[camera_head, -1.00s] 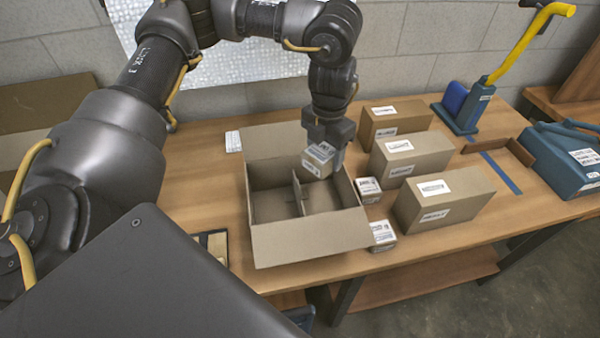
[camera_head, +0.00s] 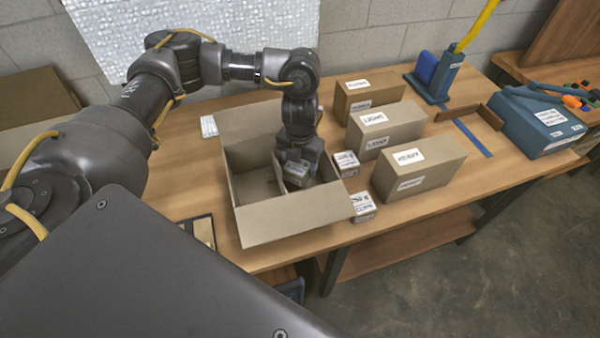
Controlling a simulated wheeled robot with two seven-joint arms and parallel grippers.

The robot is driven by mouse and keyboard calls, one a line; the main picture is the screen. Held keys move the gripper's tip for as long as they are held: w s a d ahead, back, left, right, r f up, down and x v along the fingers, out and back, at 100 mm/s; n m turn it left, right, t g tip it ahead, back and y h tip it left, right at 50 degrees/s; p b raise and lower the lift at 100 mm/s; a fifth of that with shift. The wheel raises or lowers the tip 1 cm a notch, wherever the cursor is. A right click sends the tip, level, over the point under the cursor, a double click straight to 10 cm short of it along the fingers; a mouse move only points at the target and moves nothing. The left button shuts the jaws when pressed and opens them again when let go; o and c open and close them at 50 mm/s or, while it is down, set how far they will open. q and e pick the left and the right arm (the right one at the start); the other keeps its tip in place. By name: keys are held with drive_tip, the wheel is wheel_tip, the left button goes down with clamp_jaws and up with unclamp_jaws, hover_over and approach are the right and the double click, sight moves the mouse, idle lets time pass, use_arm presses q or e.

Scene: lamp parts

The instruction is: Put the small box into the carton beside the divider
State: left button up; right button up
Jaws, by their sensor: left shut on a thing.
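The open carton (camera_head: 292,221) stands on the table with its flaps up. My left gripper (camera_head: 298,172) reaches down into its right part, shut on the small box (camera_head: 297,180). The small box is tilted and sits low between the carton walls; whether it touches the floor is hidden. The divider (camera_head: 278,174) is inside the carton, just left of the gripper and mostly covered. The left compartment looks empty. My right gripper is not in view.
Two small labelled boxes (camera_head: 346,163) (camera_head: 363,206) stand just right of the carton. Three larger boxes (camera_head: 418,172) stand farther right. A blue stand (camera_head: 436,75) with a yellow handle and a blue case (camera_head: 542,120) are at the far right.

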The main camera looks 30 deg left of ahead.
use_arm(q)
drive_tip(key=shift+f, duration=2.45)
drive_tip(key=shift+f, duration=0.1)
drive_tip(key=o, duration=1)
wheel_tip(320, 180, up, 12)
drive_tip(key=shift+r+b, duration=0.15)
drive_tip(key=shift+b, duration=0.3)
